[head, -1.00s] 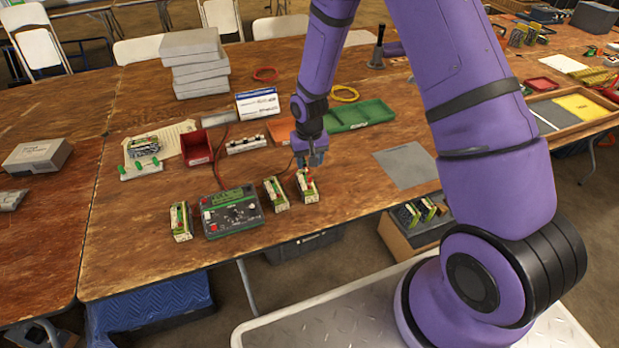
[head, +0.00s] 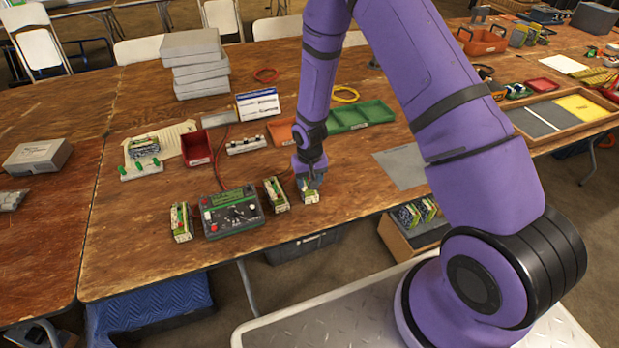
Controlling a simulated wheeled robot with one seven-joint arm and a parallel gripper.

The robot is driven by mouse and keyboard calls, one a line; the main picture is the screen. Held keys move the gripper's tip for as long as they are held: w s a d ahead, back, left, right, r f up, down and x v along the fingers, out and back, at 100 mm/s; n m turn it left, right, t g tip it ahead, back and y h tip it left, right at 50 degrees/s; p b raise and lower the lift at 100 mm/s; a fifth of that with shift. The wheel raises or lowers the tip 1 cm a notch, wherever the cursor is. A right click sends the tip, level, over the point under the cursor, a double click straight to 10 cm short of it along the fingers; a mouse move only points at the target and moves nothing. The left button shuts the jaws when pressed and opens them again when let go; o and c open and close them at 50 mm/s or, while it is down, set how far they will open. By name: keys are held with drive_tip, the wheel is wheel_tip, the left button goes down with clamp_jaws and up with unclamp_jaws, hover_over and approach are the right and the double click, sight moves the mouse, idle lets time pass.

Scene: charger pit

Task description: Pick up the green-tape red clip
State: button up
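My gripper (head: 310,186) points down at the rightmost battery pack (head: 311,197) near the front edge of the wooden table. Its fingers are at the top of that pack and cover much of it. The red clip seen on this pack earlier is now hidden behind the fingers. Green tape cannot be made out at this size, and whether the fingers are open or shut cannot be told. A dark green charger box (head: 231,212) with a dial and red leads stands to the left.
Another pack (head: 276,195) stands close left of my gripper, and one more (head: 180,222) left of the charger. Behind are a red bin (head: 196,149), an orange tray (head: 280,132) and a green tray (head: 361,117). A grey mat (head: 403,167) lies flat to the right.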

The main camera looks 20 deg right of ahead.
drive_tip(key=c, duration=0.8)
drive_tip(key=shift+r, duration=0.55)
drive_tip(key=shift+s+r, duration=0.2)
drive_tip(key=shift+r, duration=0.45)
drive_tip(key=shift+s+r, duration=0.2)
drive_tip(key=shift+r, duration=0.4)
drive_tip(key=s, duration=0.5)
drive_tip(key=s+r, duration=0.1)
drive_tip(key=s, duration=0.9)
drive_tip(key=shift+s+r, duration=0.15)
drive_tip(key=shift+r, duration=0.05)
